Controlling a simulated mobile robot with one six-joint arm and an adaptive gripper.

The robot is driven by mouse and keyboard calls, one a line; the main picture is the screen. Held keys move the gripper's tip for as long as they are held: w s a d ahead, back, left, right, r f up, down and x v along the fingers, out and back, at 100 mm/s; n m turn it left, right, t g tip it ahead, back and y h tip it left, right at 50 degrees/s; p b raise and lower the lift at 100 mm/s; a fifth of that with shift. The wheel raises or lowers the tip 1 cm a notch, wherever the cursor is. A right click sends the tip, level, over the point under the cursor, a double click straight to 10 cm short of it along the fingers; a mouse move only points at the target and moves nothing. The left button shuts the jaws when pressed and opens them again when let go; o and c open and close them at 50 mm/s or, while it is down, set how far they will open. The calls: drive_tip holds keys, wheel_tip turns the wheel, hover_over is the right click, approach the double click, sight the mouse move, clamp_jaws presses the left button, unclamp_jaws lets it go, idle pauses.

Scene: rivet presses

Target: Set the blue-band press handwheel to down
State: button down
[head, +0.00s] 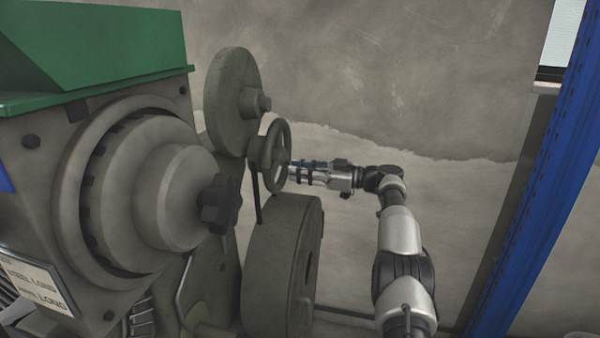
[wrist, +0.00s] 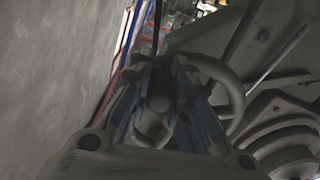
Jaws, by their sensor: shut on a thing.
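The grey spoked handwheel (head: 277,145) stands on the press, left of my arm in the head view. In the wrist view its curved rim (wrist: 231,85) shows right of the fingers. My gripper (head: 293,170) reaches the wheel's lower right side. In the wrist view, my gripper (wrist: 160,95) has a rounded grey part, seemingly the wheel's handle (wrist: 158,103), between its fingers, and it is shut on it. The fingers hide part of the rim. A blue patch (head: 5,181) shows at the far left of the press; I cannot tell whether it is the band.
A large grey machine with a green top (head: 95,45) and a black knob (head: 220,203) fills the left. A thick grey wheel (head: 275,265) lies below the handwheel. A blue upright post (head: 535,170) stands at right. A concrete wall (head: 400,70) is behind.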

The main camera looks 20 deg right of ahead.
idle(0.4)
drive_tip(key=c, duration=1.4)
unclamp_jaws()
drive_tip(key=shift+c, duration=0.2)
drive_tip(key=v, duration=0.7)
drive_tip(key=shift+d, duration=0.2)
drive_tip(key=shift+s, duration=0.1)
